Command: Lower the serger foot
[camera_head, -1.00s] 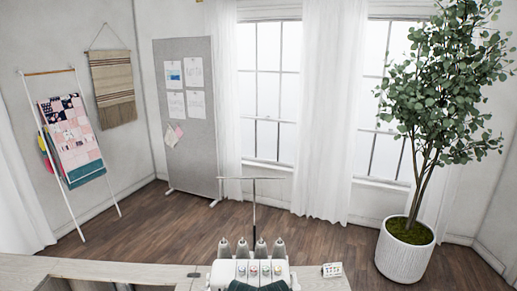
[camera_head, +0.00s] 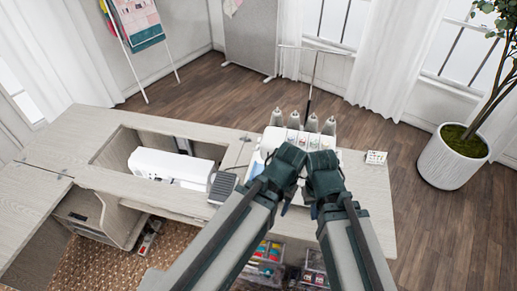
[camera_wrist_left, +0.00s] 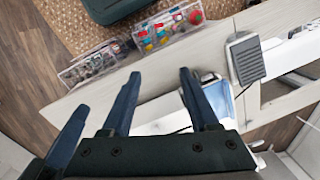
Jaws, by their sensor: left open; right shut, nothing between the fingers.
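The white serger (camera_head: 268,147) stands on the cabinet top, with several grey cones along its back. Both my arms reach over it in the head view and cover most of its front; I cannot make out its presser foot. My right gripper (camera_head: 314,209) is shut and empty, low at the serger's front right. My left gripper is at the serger's front left; in the left wrist view its fingers (camera_wrist_left: 158,78) are apart with nothing between them. A part of the serger with a bluish panel (camera_wrist_left: 218,100) shows just beyond the right finger.
A grey ribbed pedal (camera_head: 222,188) lies left of the serger. A white sewing machine (camera_head: 172,166) sits in the cabinet's recess. Clear boxes of spools (camera_head: 265,258) are below the front edge. A small card (camera_head: 376,157) lies to the right.

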